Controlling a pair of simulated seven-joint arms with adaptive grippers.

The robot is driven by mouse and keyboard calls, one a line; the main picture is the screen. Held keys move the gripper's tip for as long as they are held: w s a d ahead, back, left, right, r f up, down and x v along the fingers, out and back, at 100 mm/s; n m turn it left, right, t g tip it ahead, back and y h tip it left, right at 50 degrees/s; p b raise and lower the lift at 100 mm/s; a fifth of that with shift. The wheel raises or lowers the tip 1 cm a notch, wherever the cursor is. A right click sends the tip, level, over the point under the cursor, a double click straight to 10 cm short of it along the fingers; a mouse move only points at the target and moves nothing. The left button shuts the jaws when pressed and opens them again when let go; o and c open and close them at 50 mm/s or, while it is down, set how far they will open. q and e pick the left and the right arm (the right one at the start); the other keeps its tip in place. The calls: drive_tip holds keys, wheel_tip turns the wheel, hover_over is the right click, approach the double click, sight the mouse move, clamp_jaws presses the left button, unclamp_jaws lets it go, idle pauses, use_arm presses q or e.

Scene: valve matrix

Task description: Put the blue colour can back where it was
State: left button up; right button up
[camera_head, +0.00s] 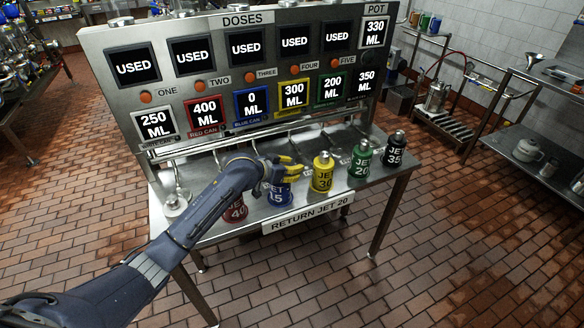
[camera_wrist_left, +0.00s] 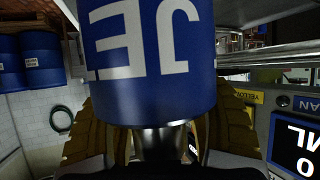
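The blue can (camera_head: 279,196), marked JET 15, stands upright in the row of cans on the steel table. My left gripper (camera_head: 291,170) reaches over its top, with yellow fingers pointing right around the can's neck. The arm and fingers hide the cap. In the left wrist view the blue can (camera_wrist_left: 150,85) appears upside down and close. Its silver neck (camera_wrist_left: 163,139) lies between the yellow fingers of my left gripper (camera_wrist_left: 165,125). Whether the fingers press on the neck is not clear. My right gripper is not in view.
A red can (camera_head: 235,210) stands to the left. A yellow can (camera_head: 322,178), green can (camera_head: 360,162) and black can (camera_head: 394,152) stand to the right. A panel (camera_head: 215,75) rises behind, its blue-can display (camera_head: 251,105) reading 0 ML. The table's front sign (camera_head: 307,213) reads RETURN JET 20.

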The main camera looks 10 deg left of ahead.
use_arm(q)
drive_tip(key=shift+o, duration=0.5)
drive_tip(key=v, duration=1.2)
drive_tip(key=shift+d+r, duration=0.1)
